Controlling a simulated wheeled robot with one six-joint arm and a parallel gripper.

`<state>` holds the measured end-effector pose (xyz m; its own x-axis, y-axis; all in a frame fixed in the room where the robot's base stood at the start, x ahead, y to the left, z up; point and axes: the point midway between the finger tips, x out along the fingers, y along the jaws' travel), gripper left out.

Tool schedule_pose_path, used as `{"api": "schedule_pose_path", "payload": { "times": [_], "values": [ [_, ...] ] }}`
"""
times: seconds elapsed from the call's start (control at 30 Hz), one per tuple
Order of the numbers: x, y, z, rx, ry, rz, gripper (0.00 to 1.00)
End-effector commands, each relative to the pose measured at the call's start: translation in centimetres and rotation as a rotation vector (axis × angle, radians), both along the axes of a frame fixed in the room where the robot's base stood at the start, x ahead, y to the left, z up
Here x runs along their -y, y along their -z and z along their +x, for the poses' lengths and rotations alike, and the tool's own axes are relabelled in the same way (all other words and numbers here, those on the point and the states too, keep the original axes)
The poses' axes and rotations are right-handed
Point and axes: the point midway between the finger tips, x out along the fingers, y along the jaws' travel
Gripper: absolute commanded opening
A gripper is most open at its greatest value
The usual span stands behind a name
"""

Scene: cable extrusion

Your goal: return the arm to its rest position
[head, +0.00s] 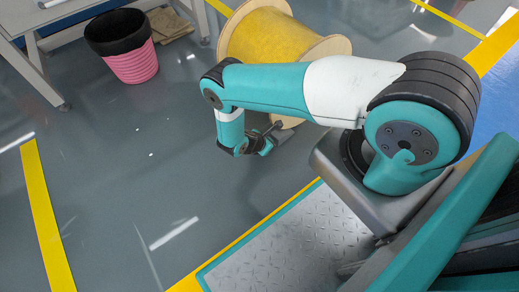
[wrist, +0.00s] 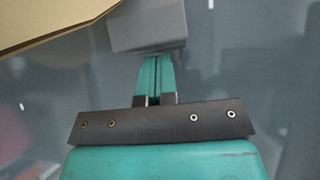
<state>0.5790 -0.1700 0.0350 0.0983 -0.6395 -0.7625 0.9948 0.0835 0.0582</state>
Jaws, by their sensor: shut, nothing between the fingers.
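My arm reaches left from its mount on my base in the head view, then bends down at the elbow. My gripper (wrist: 153,66) hangs low in front of the yellow cable spool (head: 262,40). Its two teal fingers are shut together with nothing between them in the wrist view. In the head view the fingers are too small and dark to make out. A grey block-like thing (wrist: 148,27) shows just past the fingertips; I cannot tell what it is or whether they touch. A pale flange edge, seemingly the spool's, fills the wrist view's upper left corner (wrist: 40,18).
A pink bin (head: 132,62) with a black liner stands at the upper left, beside flat brown cardboard (head: 170,25). A grey table (head: 45,60) is at the far left. Yellow lines (head: 45,215) mark the floor. The grey floor left of my arm is clear.

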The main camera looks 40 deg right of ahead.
Motion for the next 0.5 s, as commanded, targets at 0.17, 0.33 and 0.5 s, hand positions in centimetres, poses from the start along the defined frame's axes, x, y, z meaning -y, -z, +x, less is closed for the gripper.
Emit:
{"api": "schedule_pose_path", "payload": {
  "times": [0.17, 0.33, 0.5],
  "values": [
    [0.14, 0.03, -0.02, 0.000, 0.001, 0.000, 0.00],
    [0.47, 0.04, -0.01, 0.000, 0.001, 0.000, 0.00],
    [0.83, 0.05, 0.00, 0.000, 0.001, 0.000, 0.00]
  ]
}}
